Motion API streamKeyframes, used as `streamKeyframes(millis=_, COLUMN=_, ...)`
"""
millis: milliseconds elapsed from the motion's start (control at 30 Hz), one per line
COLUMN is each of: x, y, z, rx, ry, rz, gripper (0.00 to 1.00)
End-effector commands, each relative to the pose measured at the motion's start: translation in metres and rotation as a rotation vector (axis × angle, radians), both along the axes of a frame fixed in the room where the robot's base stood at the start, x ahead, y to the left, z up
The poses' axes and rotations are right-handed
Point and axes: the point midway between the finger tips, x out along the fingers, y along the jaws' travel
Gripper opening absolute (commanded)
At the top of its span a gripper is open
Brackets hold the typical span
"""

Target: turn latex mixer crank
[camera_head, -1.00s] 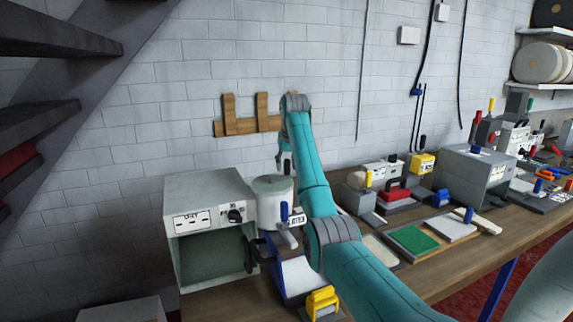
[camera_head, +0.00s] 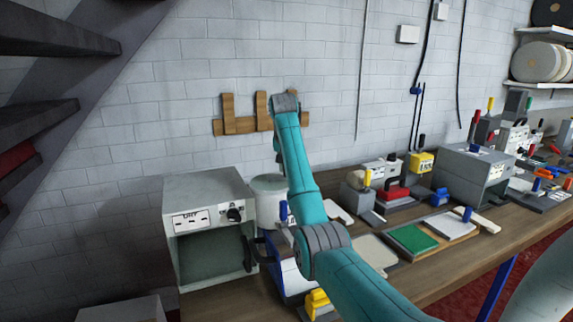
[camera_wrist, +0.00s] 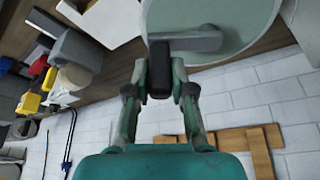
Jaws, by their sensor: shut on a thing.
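The latex mixer (camera_head: 267,202) is a pale round pot on the bench, right of a grey box-shaped unit. My arm covers its right side in the head view. In the wrist view its round grey-green lid (camera_wrist: 240,25) fills the top, with a grey crank bar (camera_wrist: 197,38) across it. A dark upright crank handle (camera_wrist: 159,75) stands at the bar's left end. My gripper (camera_wrist: 160,88) is shut on this handle, one finger on each side. In the head view my arm hides the crank and fingertips.
The grey box unit (camera_head: 209,220) with an open front stands close left of the mixer. A wooden rack (camera_head: 232,125) is on the wall behind. A green pad (camera_head: 413,239), a red-topped device (camera_head: 395,192) and a grey box (camera_head: 474,173) crowd the bench to the right.

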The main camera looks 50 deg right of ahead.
Motion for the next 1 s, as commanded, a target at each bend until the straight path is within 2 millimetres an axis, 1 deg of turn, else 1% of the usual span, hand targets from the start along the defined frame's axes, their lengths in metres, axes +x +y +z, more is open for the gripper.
streamKeyframes(millis=200, x=-0.003, y=0.009, z=0.0, rx=0.001, ry=0.001, rz=-0.156, gripper=0.0)
streamKeyframes(millis=500, x=-0.005, y=0.016, z=0.0, rx=0.001, ry=0.001, rz=-0.297, gripper=0.0)
streamKeyframes(millis=700, x=-0.006, y=0.018, z=0.0, rx=0.001, ry=0.001, rz=-0.333, gripper=0.0)
streamKeyframes(millis=1000, x=-0.006, y=0.018, z=0.0, rx=0.001, ry=0.001, rz=-0.338, gripper=0.0)
